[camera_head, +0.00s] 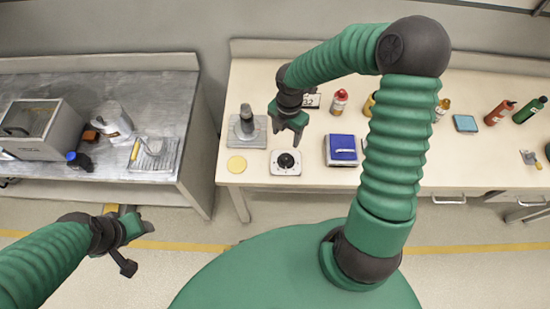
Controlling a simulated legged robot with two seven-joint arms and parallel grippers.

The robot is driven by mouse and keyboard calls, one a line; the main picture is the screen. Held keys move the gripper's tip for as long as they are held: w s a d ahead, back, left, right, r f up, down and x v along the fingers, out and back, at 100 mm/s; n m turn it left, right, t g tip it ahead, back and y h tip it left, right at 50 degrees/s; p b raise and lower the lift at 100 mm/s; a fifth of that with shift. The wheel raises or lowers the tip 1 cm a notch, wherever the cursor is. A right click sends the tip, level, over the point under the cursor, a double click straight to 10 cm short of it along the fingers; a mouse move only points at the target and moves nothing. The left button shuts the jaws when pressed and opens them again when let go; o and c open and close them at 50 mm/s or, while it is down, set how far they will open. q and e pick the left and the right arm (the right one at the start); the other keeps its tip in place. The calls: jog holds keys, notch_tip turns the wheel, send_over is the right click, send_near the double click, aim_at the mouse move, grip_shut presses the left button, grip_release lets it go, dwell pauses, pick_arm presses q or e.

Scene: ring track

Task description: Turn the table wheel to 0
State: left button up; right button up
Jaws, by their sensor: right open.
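The table wheel (286,160) looks like a small dark round knob on a light square plate, lying flat on the cream bench near its front edge. Any numbers on it are too small to read. My right gripper (287,134) is open and empty, pointing down just behind the wheel in the picture and apart from it.
A sign (311,101) and a red bottle (340,101) stand behind. The metal bench (140,83) at left holds a boxy machine (42,128).

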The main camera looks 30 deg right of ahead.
send_over(286, 158)
jog(key=d, duration=0.1)
jog(key=f, duration=0.9)
jog(key=shift+d+f+b, duration=0.2)
jog(key=shift+f+b, duration=0.15)
jog(key=shift+b, duration=0.05)
jog(key=f, duration=0.1)
jog(key=a+f, duration=0.1)
jog(key=f, duration=0.1)
jog(key=a+f, duration=0.1)
jog(key=shift+w+f, duration=0.15)
jog(key=shift+f, duration=0.15)
jog(key=shift+a+f, duration=0.15)
jog(key=shift+f, duration=0.3)
jog(key=shift+d+f, duration=0.15)
jog(key=shift+d, duration=0.3)
jog(key=shift+d+f, duration=0.1)
jog(key=shift+d, duration=0.15)
jog(key=shift+c, duration=0.3)
jog(key=shift+d, duration=0.2)
jog(key=shift+c, duration=2.4)
jog(key=shift+a, duration=0.5)
grip_shut()
pick_arm(q)
jog(key=shift+d+f, duration=0.2)
jog(key=shift+d, duration=0.35)
jog(key=shift+d+f, duration=0.2)
jog(key=shift+d, duration=0.35)
